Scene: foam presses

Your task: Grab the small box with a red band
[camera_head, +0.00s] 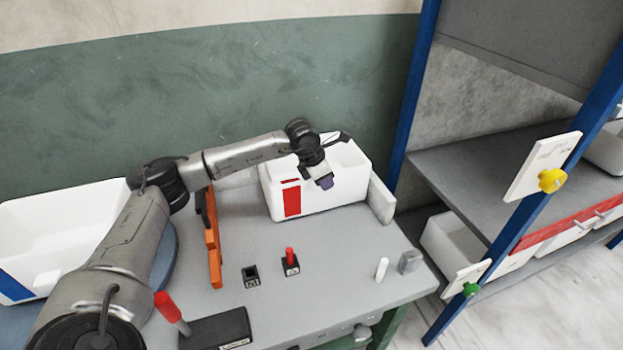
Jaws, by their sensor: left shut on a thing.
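The fingertips are small and partly hidden, so the exact grip is hard to see. The box appears to rest on the table. My right gripper is out of view.
An orange upright frame (213,245) stands left of the box. A red-topped black block (291,264), a small black holder (250,277), a white cylinder (382,269) and a grey block (410,261) are in front. A blue-posted shelf (408,105) is at right.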

